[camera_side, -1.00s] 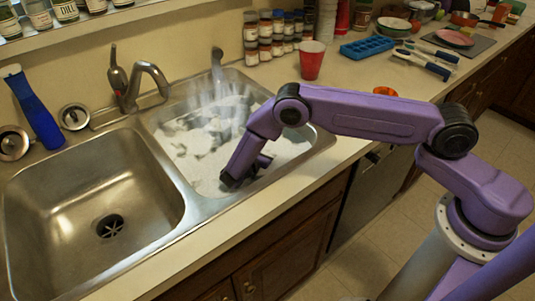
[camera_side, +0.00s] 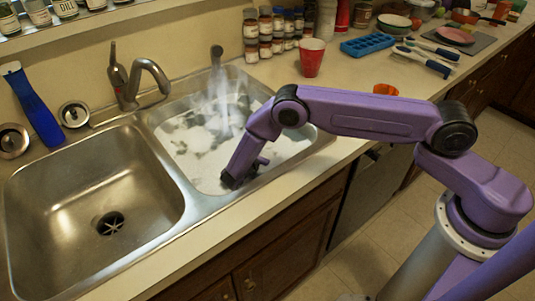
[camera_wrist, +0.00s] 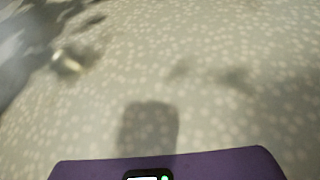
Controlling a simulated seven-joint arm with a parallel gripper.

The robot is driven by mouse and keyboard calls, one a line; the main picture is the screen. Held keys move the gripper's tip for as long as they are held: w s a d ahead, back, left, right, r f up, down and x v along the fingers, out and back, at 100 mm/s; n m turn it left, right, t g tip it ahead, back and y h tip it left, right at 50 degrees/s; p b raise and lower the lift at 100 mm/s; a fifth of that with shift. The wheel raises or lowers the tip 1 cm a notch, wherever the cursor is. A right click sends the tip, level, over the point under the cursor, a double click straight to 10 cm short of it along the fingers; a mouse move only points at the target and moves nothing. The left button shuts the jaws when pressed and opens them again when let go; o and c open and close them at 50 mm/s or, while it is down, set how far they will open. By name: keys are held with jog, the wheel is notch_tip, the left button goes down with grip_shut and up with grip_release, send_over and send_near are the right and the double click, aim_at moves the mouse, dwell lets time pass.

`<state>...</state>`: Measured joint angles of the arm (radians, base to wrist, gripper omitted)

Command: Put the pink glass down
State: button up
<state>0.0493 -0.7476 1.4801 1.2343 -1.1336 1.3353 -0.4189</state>
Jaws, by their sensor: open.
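I cannot make out a pink glass in either view. My gripper (camera_side: 236,179) is open and low over the front edge of the right sink basin (camera_side: 285,160). It is small and dark in the side view, and I see nothing held in it. The wrist view shows a blurred, pale speckled surface with a dark shadow on it. A small blurred shiny spot (camera_wrist: 67,62) lies at its upper left, too unclear to name. My fingertips do not show in the wrist view.
White foam (camera_side: 200,145) and rising vapour fill the right basin. The left basin (camera_side: 95,190) is empty. A red cup (camera_side: 311,57), a blue ice tray (camera_side: 367,46) and an orange ring-like thing (camera_side: 386,89) stand on the counter. The front counter strip is clear.

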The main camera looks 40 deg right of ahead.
jog(key=shift+r, duration=0.3)
jog(key=v, duration=0.3)
jog(key=shift+s+a+r, duration=0.1)
jog(key=shift+a+r, duration=0.05)
jog(key=shift+r, duration=0.35)
notch_tip(320, 180, up, 7)
jog(key=shift+f, duration=0.15)
jog(key=s+d+r+m+g+y, duration=0.1)
jog(key=s+r+m+g+y, duration=0.35)
jog(key=s+r, duration=0.85)
jog(key=s+d+r+m+y, duration=0.1)
jog(key=s+d+y, duration=0.1)
jog(key=s, duration=0.5)
jog(key=s+d+r+m+y, duration=0.1)
jog(key=s+d+m+y, duration=0.1)
jog(key=s, duration=0.6)
jog(key=s+d+r+m+y, duration=0.1)
jog(key=s+d+m+y, duration=0.1)
jog(key=s+y, duration=0.2)
jog(key=s, duration=0.3)
jog(key=shift+s+d+r, duration=0.3)
jog(key=shift+s+r, duration=0.05)
jog(key=shift+r, duration=0.05)
